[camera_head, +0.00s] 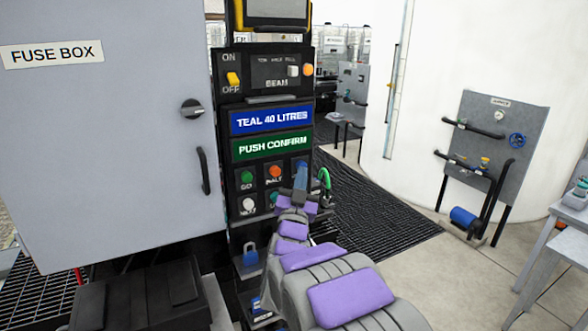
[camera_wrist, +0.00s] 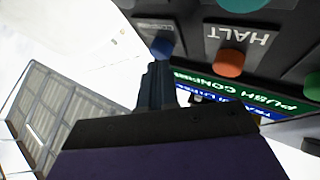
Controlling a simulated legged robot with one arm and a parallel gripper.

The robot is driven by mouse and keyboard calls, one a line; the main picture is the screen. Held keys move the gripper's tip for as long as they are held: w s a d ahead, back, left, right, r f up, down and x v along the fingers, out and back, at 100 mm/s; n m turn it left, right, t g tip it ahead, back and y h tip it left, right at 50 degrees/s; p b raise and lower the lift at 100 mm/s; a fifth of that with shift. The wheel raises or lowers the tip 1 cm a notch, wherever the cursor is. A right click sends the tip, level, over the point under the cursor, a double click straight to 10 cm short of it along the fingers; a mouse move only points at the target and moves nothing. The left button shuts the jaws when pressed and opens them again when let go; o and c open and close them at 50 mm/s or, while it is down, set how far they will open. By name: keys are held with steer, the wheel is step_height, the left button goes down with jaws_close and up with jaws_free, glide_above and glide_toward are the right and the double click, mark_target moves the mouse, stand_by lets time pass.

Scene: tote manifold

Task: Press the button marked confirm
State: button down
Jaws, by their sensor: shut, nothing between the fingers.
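The button panel (camera_head: 262,190) stands below a green sign (camera_head: 271,146) reading "PUSH CONFIRM". A blue button (camera_wrist: 163,46) shows in the wrist view, beside the orange HALT button (camera_wrist: 229,62); its small label is too blurred to read. My gripper (camera_wrist: 157,68) is shut and empty, its tips right at the blue button. I cannot tell whether they touch it. In the head view my gripper (camera_head: 301,170) covers the right end of the upper button row. The HALT button (camera_head: 275,172) and green GO button (camera_head: 247,177) are left of it.
A white button (camera_head: 248,204) sits in the lower row. A blue sign (camera_head: 271,119) reads "TEAL 40 LITRES". The fuse box door (camera_head: 110,150) stands at left, its handle (camera_head: 203,170) near the panel. A green hooked part (camera_head: 325,180) is just right of my gripper.

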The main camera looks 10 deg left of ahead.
steer(key=shift+w+d+r+p, duration=0.2)
steer(key=shift+w+p, duration=0.1)
steer(key=shift+w, duration=0.15)
stand_by(2.2)
steer(key=shift+w, duration=0.15)
steer(key=shift+a, duration=0.25)
steer(key=shift+d, duration=0.15)
steer(key=shift+s+d+b, duration=0.3)
steer(key=shift+s+d, duration=0.4)
steer(key=shift+d, duration=0.05)
